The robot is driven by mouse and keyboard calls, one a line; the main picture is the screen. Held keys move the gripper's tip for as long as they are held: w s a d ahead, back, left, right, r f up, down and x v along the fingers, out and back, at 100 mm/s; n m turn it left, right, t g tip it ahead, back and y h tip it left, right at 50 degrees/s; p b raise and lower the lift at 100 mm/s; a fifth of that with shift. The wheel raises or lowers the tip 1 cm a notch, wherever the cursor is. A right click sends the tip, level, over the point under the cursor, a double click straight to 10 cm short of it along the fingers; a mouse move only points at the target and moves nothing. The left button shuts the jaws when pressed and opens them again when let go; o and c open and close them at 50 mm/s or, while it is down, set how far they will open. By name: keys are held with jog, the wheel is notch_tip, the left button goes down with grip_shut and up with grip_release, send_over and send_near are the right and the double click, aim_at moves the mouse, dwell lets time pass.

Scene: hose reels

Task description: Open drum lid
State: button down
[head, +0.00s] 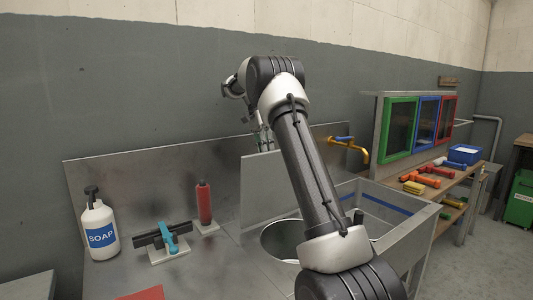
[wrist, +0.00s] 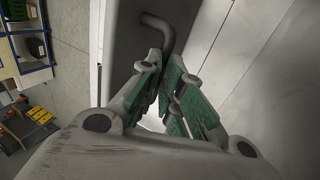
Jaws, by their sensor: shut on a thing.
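The drum lid (head: 258,190) is a flat grey square panel. In the head view it stands nearly upright behind a round opening, the drum (head: 283,243), set in the metal counter. The drum's inside is partly hidden by my arm. My gripper (head: 262,138) is at the lid's top edge, mostly hidden behind my arm. In the wrist view, the green-padded fingers of my gripper (wrist: 168,72) are closed around a bent dark rod handle (wrist: 165,28). The handle joins a grey face that looks like the lid (wrist: 122,40).
A soap bottle (head: 100,230), a blue-handled tool (head: 168,238) and a red cylinder (head: 204,203) stand on the counter at left. A brass tap (head: 352,146) is behind the sink (head: 400,228) at right. Beyond it is a bench with coloured frames (head: 398,128).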

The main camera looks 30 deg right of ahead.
jog(key=shift+w+a+f+g, duration=0.1)
jog(key=shift+w+f+g, duration=0.2)
jog(key=shift+w+f, duration=0.3)
jog(key=shift+w+a+f+g, duration=0.1)
jog(key=shift+w+f+g, duration=0.25)
jog(key=shift+f, duration=0.35)
jog(key=c, duration=2)
grip_release()
jog(key=o, duration=0.5)
jog(key=shift+w+d+f, duration=0.2)
jog(key=shift+w, duration=0.1)
jog(key=shift+s+r, duration=0.15)
jog(key=shift+r, duration=0.1)
